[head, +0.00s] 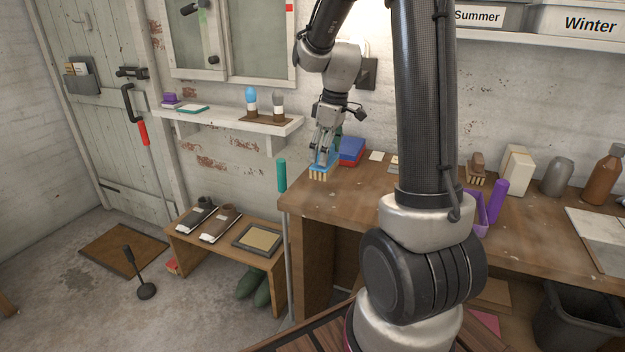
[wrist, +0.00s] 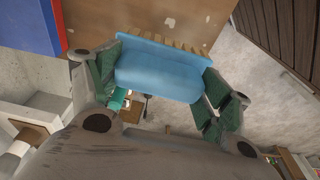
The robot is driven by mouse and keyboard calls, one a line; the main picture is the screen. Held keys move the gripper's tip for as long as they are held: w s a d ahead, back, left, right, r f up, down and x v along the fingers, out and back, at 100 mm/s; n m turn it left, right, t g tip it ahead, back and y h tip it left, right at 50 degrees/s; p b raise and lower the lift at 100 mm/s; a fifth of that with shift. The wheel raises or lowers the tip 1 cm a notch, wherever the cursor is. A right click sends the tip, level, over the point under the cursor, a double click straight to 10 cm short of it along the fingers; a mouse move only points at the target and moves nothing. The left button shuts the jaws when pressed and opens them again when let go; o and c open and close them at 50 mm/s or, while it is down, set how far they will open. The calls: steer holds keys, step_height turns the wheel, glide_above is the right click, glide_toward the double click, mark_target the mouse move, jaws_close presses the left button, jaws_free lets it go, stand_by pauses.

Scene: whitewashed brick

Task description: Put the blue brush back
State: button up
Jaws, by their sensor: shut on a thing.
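The blue brush (head: 322,160) has a blue block and pale tan bristles pointing down. My gripper (head: 325,150) is shut on its block, at the left end of the wooden workbench (head: 345,192). In the wrist view the blue brush (wrist: 158,72) sits between the two green-padded fingers, with its bristles towards the bench top. I cannot tell whether the bristles touch the bench. A brown brush (head: 478,163) with similar bristles stands further right on the bench.
A blue and red box (head: 351,150) is just behind the brush. A pale card (head: 376,156) lies right of it. A purple bin (head: 480,208), a cream block (head: 516,170) and a brown bottle (head: 604,175) stand further right. A wall shelf (head: 225,121) is at left.

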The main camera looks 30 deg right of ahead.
mark_target(325, 172)
step_height(325, 172, down, 7)
steer(key=shift+r, duration=0.2)
steer(key=shift+f, duration=0.1)
steer(key=o, duration=1)
steer(key=r, duration=0.4)
steer(key=s+r, duration=0.1)
steer(key=r, duration=0.3)
steer(key=d+r, duration=0.1)
steer(key=r, duration=0.2)
steer(key=shift+s+r, duration=0.2)
steer(key=shift+r, duration=0.2)
steer(key=s+a+r+m+t, duration=0.1)
steer(key=s+a+r+m, duration=0.1)
steer(key=s, duration=0.5)
steer(key=s+a+r+m+t, duration=0.1)
steer(key=s+a+r+m, duration=0.1)
steer(key=s, duration=0.6)
steer(key=s+a+r+m+h, duration=0.1)
steer(key=s+a+m, duration=0.1)
steer(key=s, duration=0.5)
steer(key=shift+s+r+m+t, duration=0.2)
steer(key=shift+r+m+t, duration=0.2)
steer(key=shift+m, duration=0.4)
